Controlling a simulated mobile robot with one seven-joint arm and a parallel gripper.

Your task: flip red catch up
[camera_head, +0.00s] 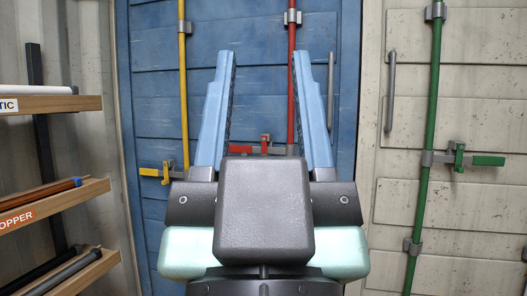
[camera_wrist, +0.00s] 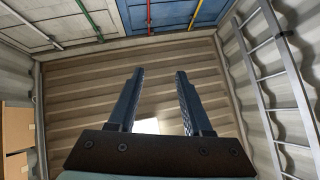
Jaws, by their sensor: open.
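The red catch (camera_head: 265,138) is on the blue container door (camera_head: 262,40), at the red vertical rod (camera_head: 291,75). A red handle (camera_head: 238,149) extends left from that rod, partly hidden by my gripper. My gripper (camera_head: 262,58) is open and empty, its two blue fingers spread apart in front of the blue door. In the head view the catch shows between the fingers, below their tips. In the wrist view my gripper (camera_wrist: 160,75) points at the corrugated surface, and the red rod (camera_wrist: 151,14) shows at the top edge. The catch cannot be made out there.
A yellow rod (camera_head: 183,85) with a yellow catch (camera_head: 167,172) is on the left. A green rod (camera_head: 429,110) with a green catch (camera_head: 459,156) is on the right white door. Shelves (camera_head: 50,104) stand at the left. A ladder (camera_wrist: 275,80) stands right in the wrist view.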

